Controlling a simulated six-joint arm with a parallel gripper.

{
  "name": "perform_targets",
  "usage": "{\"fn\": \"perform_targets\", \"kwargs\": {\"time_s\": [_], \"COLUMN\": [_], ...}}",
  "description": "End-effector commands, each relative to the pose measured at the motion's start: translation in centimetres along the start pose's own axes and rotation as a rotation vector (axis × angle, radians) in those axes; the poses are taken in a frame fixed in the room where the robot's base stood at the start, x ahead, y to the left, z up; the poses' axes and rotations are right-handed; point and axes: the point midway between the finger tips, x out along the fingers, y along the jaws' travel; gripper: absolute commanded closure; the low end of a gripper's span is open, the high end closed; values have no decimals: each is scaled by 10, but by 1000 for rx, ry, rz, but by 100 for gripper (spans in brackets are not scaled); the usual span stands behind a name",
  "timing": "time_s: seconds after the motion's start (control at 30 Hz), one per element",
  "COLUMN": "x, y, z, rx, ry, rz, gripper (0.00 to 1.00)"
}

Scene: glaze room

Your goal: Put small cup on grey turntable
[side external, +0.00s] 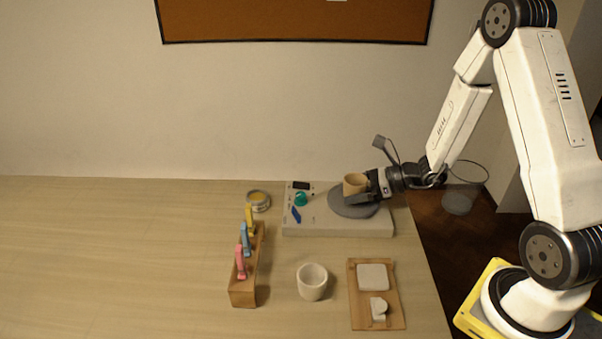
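The small cup (354,184) is tan and upright. It is over the grey turntable (340,208), a round disc on a pale box-shaped base. My gripper (358,192) reaches in from the right, with its dark fingers at the cup's sides, and looks shut on it. The near finger hides the lower part of the cup, so I cannot tell whether its bottom touches the disc.
The base carries a green knob (300,198) and a blue piece (296,214). The table's left is clear.

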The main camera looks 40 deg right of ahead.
Motion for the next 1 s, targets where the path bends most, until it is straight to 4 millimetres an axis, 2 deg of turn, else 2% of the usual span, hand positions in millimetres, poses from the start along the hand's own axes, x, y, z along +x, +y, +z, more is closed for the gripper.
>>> {"fn": "perform_targets", "kwargs": {"time_s": [0.33,0.47,1.0], "x": [-2,-11,-79], "y": [0,0,-1], "z": [4,3,3], "rx": [-1,-1,0], "ry": [0,0,-1], "rz": [-1,-2,-4], "gripper": [0,0,0]}}
